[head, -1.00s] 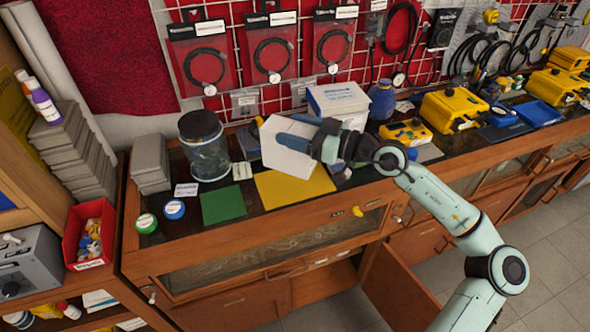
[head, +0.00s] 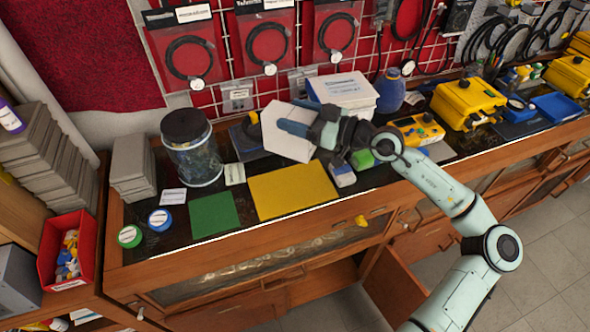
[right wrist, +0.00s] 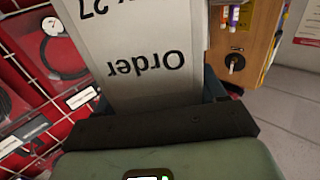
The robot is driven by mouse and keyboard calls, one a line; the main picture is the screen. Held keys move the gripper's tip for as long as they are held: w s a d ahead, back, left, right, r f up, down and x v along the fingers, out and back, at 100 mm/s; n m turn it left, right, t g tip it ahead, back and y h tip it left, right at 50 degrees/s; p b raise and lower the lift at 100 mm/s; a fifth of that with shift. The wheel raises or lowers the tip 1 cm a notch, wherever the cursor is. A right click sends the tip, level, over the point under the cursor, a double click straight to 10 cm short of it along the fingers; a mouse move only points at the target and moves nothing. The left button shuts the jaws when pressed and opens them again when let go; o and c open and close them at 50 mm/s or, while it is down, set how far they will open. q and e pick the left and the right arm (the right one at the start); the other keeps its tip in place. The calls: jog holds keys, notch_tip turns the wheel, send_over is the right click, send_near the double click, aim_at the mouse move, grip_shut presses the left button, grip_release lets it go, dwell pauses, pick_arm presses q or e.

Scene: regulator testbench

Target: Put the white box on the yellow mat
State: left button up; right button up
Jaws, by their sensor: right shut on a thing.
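The white box (head: 286,134) is held tilted above the back of the bench in the head view. My right gripper (head: 298,126) is shut on it, with one blue finger across its near face. In the right wrist view the box (right wrist: 150,55) fills the space before the gripper and shows upside-down print reading "Order". The yellow mat (head: 292,190) lies flat and bare on the dark bench top, just below and in front of the box in the picture. My left gripper is not in view.
A green mat (head: 214,213) lies left of the yellow one. A glass jar (head: 192,150) and a small white card (head: 235,174) stand near. A white stack (head: 346,92) and a blue jar (head: 390,92) are behind my right arm. A small grey-white block (head: 343,174) lies right of the mat.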

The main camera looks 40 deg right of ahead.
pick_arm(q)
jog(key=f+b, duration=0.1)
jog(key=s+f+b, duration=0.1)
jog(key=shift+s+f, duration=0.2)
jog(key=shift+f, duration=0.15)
pick_arm(e)
notch_tip(320, 180, down, 16)
jog(key=shift+f, duration=0.15)
jog(key=o, duration=1.6)
pick_arm(q)
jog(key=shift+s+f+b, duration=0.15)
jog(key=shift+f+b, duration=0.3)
jog(key=shift+b, duration=0.05)
pick_arm(e)
jog(key=v, duration=1.2)
